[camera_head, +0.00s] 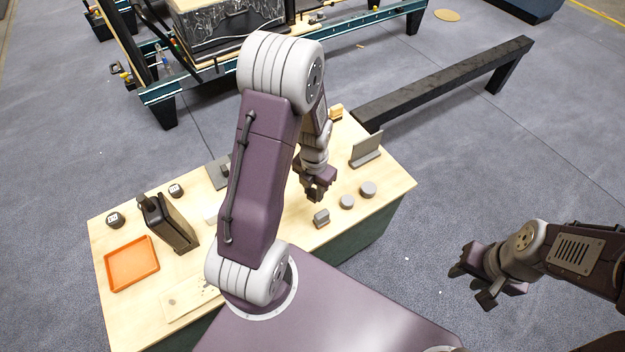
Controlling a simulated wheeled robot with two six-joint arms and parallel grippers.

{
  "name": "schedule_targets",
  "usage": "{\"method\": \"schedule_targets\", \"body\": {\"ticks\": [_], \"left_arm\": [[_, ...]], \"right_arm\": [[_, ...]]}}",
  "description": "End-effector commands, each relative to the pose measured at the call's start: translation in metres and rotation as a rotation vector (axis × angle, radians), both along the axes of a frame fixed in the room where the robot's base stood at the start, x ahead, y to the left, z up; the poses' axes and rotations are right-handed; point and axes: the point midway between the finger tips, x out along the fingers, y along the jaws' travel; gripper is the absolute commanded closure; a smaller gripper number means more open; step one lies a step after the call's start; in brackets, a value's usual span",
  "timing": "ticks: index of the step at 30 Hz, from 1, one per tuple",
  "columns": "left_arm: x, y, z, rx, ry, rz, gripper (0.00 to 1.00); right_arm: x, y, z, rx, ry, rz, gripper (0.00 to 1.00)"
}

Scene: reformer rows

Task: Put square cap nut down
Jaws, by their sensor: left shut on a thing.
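My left gripper (318,193) hangs over the right part of the wooden table, a little behind a small grey block. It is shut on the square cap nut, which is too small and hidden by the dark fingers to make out. I cannot tell whether it touches the table. My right gripper (474,284) is open and empty, out over the floor to the right of the table.
The table (400,184) holds the grey block (321,218), two grey discs (347,202) (368,188), a grey upright plate (366,149), an orange tray (132,264) and a dark case (174,224). My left arm hides the table's middle. A black beam (450,80) lies behind.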

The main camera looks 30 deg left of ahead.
Motion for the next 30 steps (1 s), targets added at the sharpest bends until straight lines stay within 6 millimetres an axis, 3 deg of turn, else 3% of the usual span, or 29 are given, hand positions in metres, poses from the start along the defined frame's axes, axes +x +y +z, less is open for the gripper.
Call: {"method": "schedule_targets", "body": {"ticks": [3,11,24,30], "left_arm": [[0.007,0.003,-0.001,0.001,-0.002,0.005,1.0],[0.011,0.01,-0.004,0.0,0.0,0.011,1.0],[0.05,0.099,-0.064,0.0,0.0,0.011,1.0],[0.055,0.111,-0.071,0.0,0.0,0.008,1.0]], "right_arm": [[0.0,0.0,-0.011,0.0,0.0,0.0,0.64],[0.0,0.0,-0.013,0.0,0.0,0.0,0.64],[0.0,0.0,-0.023,0.0,0.0,0.0,0.64],[0.0,0.0,-0.024,0.0,0.0,0.0,0.64]]}}
